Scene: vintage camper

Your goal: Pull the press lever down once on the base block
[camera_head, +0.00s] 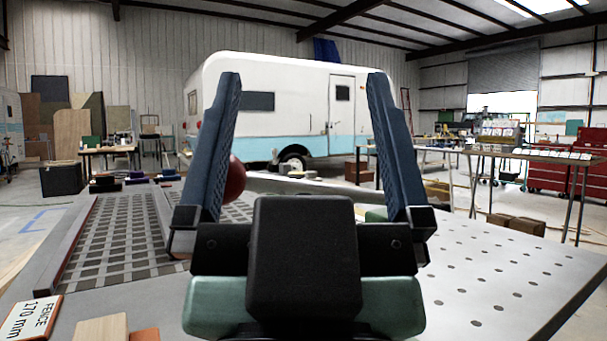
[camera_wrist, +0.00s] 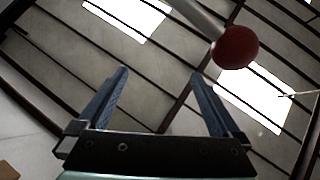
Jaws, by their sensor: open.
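My gripper (camera_head: 303,77) is open and empty, with its two blue fingers pointing up in the head view. A red ball knob (camera_head: 238,180), likely the press lever's end, shows partly behind the left finger; the rest of the lever is hidden there. In the wrist view the red knob (camera_wrist: 235,47) is beyond and to the right of the fingertips (camera_wrist: 160,73), apart from them. A pale grey rod (camera_wrist: 196,16) runs from the knob to the upper left. I cannot make out the base block; my gripper hides much of the middle.
A grey bench carries a dark gridded plate (camera_head: 110,240) at left and a perforated plate (camera_head: 500,275) at right, which looks clear. A "FENCE 170 mm" label (camera_head: 30,318) and a wooden block (camera_head: 101,328) lie front left. A white and blue camper (camera_head: 290,115) stands far behind.

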